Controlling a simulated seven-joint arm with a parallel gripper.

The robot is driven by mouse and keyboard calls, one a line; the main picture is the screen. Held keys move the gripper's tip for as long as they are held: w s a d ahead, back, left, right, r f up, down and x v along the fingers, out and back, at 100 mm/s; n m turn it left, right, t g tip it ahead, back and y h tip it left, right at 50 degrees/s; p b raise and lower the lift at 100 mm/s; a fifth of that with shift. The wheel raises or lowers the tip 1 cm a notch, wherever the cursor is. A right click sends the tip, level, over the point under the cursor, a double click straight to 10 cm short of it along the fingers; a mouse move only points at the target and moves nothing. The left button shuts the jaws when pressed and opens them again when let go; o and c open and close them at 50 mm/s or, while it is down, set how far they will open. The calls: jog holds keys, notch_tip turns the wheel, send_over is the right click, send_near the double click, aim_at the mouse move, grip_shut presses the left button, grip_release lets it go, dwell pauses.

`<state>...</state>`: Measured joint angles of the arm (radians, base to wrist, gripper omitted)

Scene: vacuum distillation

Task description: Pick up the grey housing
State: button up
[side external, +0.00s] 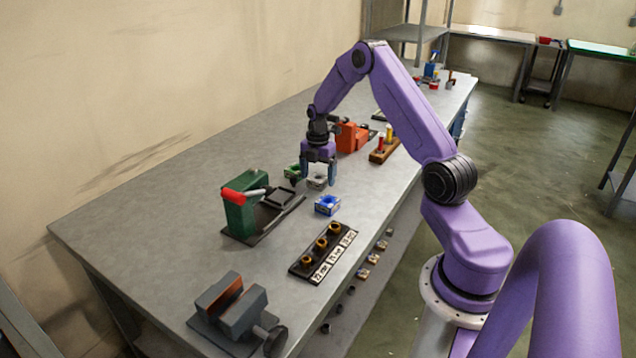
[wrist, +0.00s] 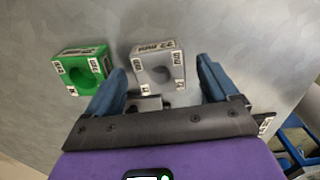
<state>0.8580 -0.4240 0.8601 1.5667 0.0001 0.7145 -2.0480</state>
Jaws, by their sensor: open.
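The grey housing (wrist: 157,66) is a small block with a round bore and white labels, lying on the table. In the wrist view it sits just beyond and between my open fingertips, with nothing held.
A green housing (wrist: 82,70) lies close to the left of the grey one. A blue housing (side external: 327,205) lies nearer the camera. A green press (side external: 240,215), a vise (side external: 235,308), a black tray of brass parts (side external: 323,250) and an orange device (side external: 352,138) stand around.

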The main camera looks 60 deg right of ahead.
jog(key=c, duration=1.3)
jog(key=shift+c, duration=0.3)
jog(key=shift+r, duration=0.15)
